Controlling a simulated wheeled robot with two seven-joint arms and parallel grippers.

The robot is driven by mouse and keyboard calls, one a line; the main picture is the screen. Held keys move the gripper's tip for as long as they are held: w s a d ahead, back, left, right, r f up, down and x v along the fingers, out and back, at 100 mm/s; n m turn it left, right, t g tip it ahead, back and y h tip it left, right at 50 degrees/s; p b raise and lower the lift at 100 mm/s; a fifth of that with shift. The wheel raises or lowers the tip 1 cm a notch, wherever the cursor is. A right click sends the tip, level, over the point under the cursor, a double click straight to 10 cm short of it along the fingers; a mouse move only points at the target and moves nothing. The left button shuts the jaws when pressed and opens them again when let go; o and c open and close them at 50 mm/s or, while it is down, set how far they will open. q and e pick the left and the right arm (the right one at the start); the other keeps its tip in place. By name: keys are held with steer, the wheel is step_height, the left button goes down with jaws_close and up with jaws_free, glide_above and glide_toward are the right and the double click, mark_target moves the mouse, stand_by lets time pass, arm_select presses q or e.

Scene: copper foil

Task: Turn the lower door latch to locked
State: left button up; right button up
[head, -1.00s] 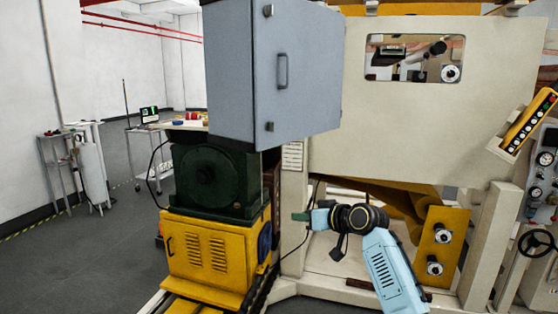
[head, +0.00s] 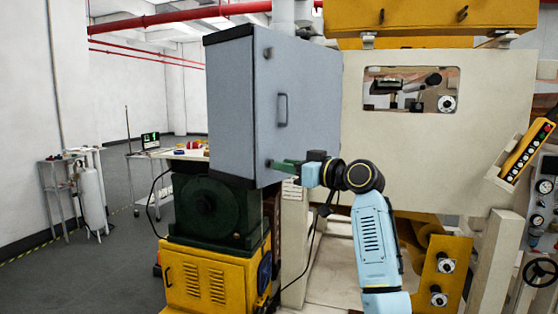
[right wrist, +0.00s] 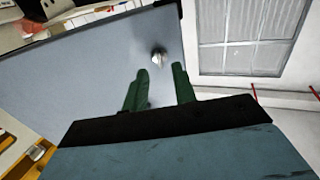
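The grey cabinet door (head: 298,70) is shut on the cabinet at the centre of the head view. The lower door latch (head: 268,162) is a small knob near the door's bottom left corner, partly crowded by my fingers. In the right wrist view the latch (right wrist: 158,57) is a small metallic knob on the grey door. My right gripper (head: 280,164) is at the latch's height. In the right wrist view its green fingers (right wrist: 160,72) are open and empty, with the latch just beyond the tips, between them. Contact cannot be told. My left gripper is not in view.
A door handle (head: 282,108) and the upper latch (head: 267,52) are on the same door. A dark green motor housing (head: 205,205) on a yellow base (head: 200,275) stands below the cabinet. A beige machine panel (head: 430,150) is to the right. Open floor lies left.

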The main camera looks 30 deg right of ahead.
mark_target(271, 164)
steer(key=shift+x, duration=1.55)
jaws_close()
